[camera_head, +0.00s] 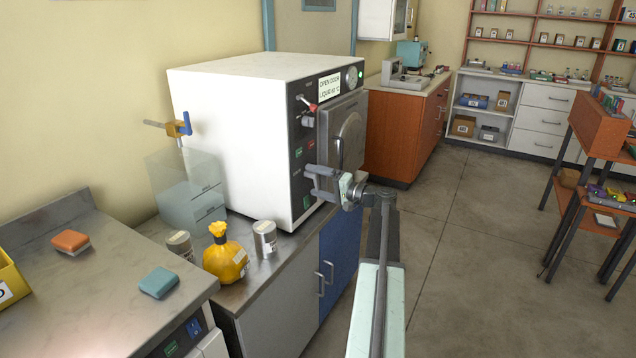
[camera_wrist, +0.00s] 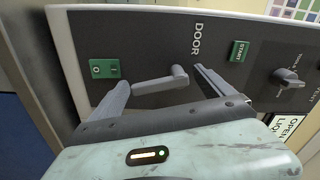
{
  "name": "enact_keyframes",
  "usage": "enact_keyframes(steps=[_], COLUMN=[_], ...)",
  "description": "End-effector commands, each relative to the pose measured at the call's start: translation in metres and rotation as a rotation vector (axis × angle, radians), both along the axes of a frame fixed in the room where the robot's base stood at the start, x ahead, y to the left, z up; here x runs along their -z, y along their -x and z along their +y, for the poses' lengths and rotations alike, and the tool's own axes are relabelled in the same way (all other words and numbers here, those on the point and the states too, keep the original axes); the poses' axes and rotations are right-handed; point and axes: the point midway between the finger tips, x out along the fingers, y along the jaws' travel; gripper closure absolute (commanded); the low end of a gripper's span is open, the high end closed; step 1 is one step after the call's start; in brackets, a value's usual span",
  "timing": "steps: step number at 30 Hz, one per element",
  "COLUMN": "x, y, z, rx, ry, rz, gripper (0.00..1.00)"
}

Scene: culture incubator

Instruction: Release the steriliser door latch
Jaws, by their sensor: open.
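The steriliser (camera_head: 240,125) is a white box on the bench, with a dark control panel and a grey door (camera_head: 345,135). In the wrist view, a grey lever (camera_wrist: 178,78) sticks out from the panel beside the DOOR label (camera_wrist: 196,38); I take it as the door latch. My gripper (camera_head: 312,180) is at the lower panel in the head view, where it hides the lever. In the wrist view the jaws of my gripper (camera_wrist: 161,77) are open, one on each side of the lever. Contact with the lever cannot be told.
A green button (camera_wrist: 105,68), a START button (camera_wrist: 238,51) and a knob (camera_wrist: 288,78) are on the panel near the lever. The floor (camera_head: 450,240) to the right is clear.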

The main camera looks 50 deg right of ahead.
Motion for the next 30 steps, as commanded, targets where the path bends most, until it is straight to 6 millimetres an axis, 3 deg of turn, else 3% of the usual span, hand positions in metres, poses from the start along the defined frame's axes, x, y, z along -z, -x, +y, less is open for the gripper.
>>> enact_keyframes(steps=[4,11,14,22,30], x=[0.0001,0.0001,0.0005,0.0021,0.0021], y=[0.0004,0.0007,0.001,0.0032,0.0036], z=[-0.0001,-0.0005,0.0,0.006,0.006], rx=[0.0,0.001,0.001,0.002,0.002], ry=[0.0,0.0,-0.015,-0.255,-0.284], rz=[0.0,0.001,0.005,0.065,0.072], gripper=[0.08,0.71,0.71,0.71,0.7])
